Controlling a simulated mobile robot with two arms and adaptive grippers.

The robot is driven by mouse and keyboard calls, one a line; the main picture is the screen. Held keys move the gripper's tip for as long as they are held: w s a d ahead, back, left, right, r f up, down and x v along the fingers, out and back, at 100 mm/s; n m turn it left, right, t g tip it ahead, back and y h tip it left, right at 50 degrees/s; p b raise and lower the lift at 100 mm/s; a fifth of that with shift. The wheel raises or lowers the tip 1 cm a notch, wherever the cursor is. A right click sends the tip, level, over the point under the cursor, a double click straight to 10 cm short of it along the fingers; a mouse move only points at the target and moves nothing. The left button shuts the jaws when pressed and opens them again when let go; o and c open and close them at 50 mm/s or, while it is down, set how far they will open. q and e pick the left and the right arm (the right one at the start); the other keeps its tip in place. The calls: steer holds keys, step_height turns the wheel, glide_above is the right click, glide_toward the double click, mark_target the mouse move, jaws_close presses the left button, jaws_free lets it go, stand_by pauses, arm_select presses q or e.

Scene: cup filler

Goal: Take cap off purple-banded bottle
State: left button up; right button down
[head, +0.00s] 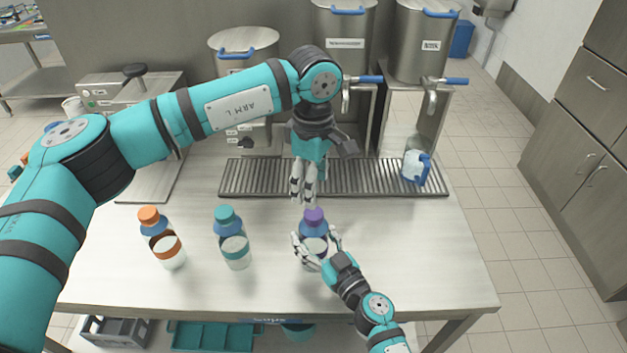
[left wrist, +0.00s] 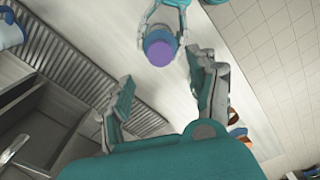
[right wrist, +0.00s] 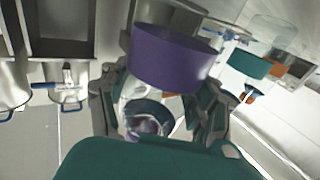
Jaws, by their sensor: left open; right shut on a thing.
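The bottle (head: 313,246) with the purple cap (head: 314,215) stands upright on the table, cap on. Its band is largely hidden by fingers in the head view. My right gripper (head: 318,240) is shut around the bottle's body from the front right. In the right wrist view the purple cap (right wrist: 175,57) rises above the fingers. My left gripper (head: 304,196) is open and empty, pointing down just above and behind the cap. In the left wrist view the purple cap (left wrist: 160,52) lies ahead of the open fingers (left wrist: 163,85), apart from them.
An orange-capped bottle (head: 163,240) and a teal-capped bottle (head: 233,240) stand to the left. Behind is a slotted drip grate (head: 340,178) under steel dispensers with taps (head: 430,95). A blue-handled jug (head: 415,168) stands on its right end. The table's right side is clear.

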mark_target(313, 212)
arm_select(q)
steer(key=m, duration=1.2)
steer(key=shift+m, duration=0.3)
steer(key=shift+f, duration=4)
